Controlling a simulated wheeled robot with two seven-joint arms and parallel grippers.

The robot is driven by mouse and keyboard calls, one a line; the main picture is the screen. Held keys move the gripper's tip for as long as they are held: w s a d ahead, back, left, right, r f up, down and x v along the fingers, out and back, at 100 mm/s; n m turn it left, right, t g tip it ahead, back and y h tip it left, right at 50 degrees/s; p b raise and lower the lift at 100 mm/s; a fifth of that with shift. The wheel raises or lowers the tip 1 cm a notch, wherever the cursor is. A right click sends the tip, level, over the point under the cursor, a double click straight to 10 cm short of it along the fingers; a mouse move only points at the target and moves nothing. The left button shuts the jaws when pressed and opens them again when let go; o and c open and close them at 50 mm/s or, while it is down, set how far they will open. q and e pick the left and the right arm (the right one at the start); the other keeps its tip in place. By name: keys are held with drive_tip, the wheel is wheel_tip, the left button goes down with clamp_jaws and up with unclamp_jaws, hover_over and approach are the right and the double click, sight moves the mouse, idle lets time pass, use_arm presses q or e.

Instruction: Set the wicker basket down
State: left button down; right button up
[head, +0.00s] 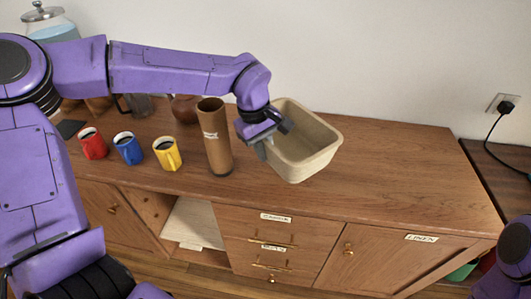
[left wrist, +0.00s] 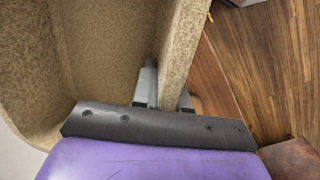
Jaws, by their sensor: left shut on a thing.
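The wicker basket (head: 318,155) is a beige, open-topped tub with rounded corners, at the cabinet top right of the brown cylinder. My left gripper (head: 264,146) is shut on the left wall of the basket, with its arm reaching in from the left. In the left wrist view the basket's wall (left wrist: 182,50) passes between the two grey fingers (left wrist: 166,90), and the inside of the basket looks empty. The basket's underside is hidden, so I cannot tell whether it touches the wood. My right gripper is out of view; only part of that arm shows at lower right.
The wooden cabinet top (head: 400,160) is clear right of the basket. A tall brown cylinder (head: 214,140) stands close on the left. Yellow (head: 167,153), blue (head: 128,148) and red (head: 92,143) mugs stand further left. A plug and cable (head: 503,110) are on the right wall.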

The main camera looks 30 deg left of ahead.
use_arm(q)
drive_tip(key=w+f, duration=0.1)
drive_tip(key=f, duration=0.1)
drive_tip(key=w+f, duration=0.1)
drive_tip(key=w, duration=0.1)
drive_tip(key=w+f, duration=0.2)
drive_tip(key=shift+a+f, duration=0.3)
wheel_tip(320, 180, down, 3)
drive_tip(key=shift+w+r, duration=0.1)
drive_tip(key=shift+w+f, duration=0.15)
drive_tip(key=shift+f, duration=0.25)
drive_tip(key=shift+f, duration=0.1)
drive_tip(key=c, duration=1.2)
unclamp_jaws()
drive_tip(key=shift+o, duration=0.2)
drive_tip(key=r, duration=0.4)
drive_tip(key=a+r, duration=0.1)
drive_tip(key=r, duration=0.3)
drive_tip(key=s+a+r, duration=0.1)
drive_tip(key=r, duration=0.3)
drive_tip(key=shift+r, duration=0.1)
